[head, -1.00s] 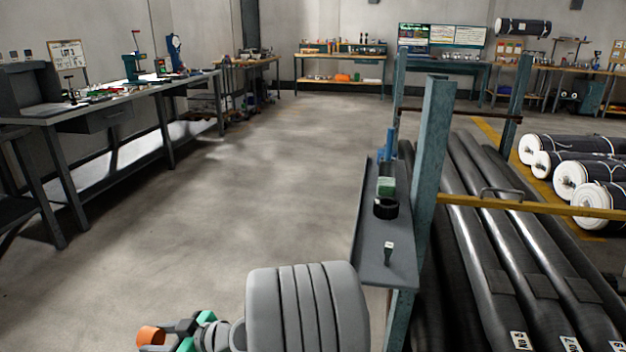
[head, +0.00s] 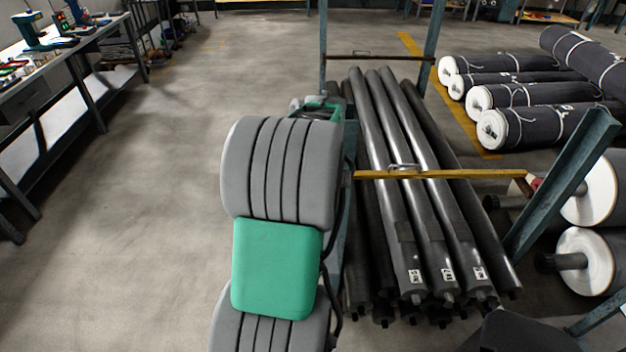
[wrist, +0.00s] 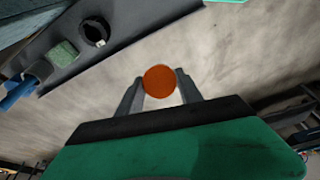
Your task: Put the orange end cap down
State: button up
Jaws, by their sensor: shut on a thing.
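The orange end cap (wrist: 160,79) is a round orange disc between the two grey fingers of my gripper (wrist: 161,84), seen in the wrist view. My gripper is shut on it. Bare floor shows behind the cap, and it appears clear of any surface. A narrow grey shelf (wrist: 95,47) lies at the upper left of the wrist view, off to the side of the cap. In the head view my arm hides the cap, the fingers and most of the shelf.
A workbench (head: 70,62) stands left, with open floor between.

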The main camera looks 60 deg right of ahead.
jog(key=s+a+n+g+h, duration=0.1)
jog(key=s+a+g, duration=0.2)
jog(key=s, duration=0.5)
jog(key=s+a+n+g+h, duration=0.1)
jog(key=s+a+g, duration=0.1)
jog(key=s, duration=0.6)
jog(key=shift+n+g, duration=0.3)
jog(key=w+d+f+p, duration=0.1)
jog(key=w+d+f, duration=0.3)
jog(key=w+f, duration=0.1)
jog(key=w+d+f+p, duration=0.1)
jog(key=w+d+f, duration=0.3)
jog(key=d+f, duration=0.1)
jog(key=shift+w+d+f, duration=0.1)
jog(key=shift+w+f, duration=0.1)
jog(key=shift+w, duration=0.2)
notch_tip(320, 180, down, 3)
jog(key=shift+w+d+f+p, duration=0.1)
jog(key=shift+d+f+p, duration=0.05)
jog(key=shift+p, duration=0.6)
jog(key=o, duration=1.1)
jog(key=shift+c, duration=0.2)
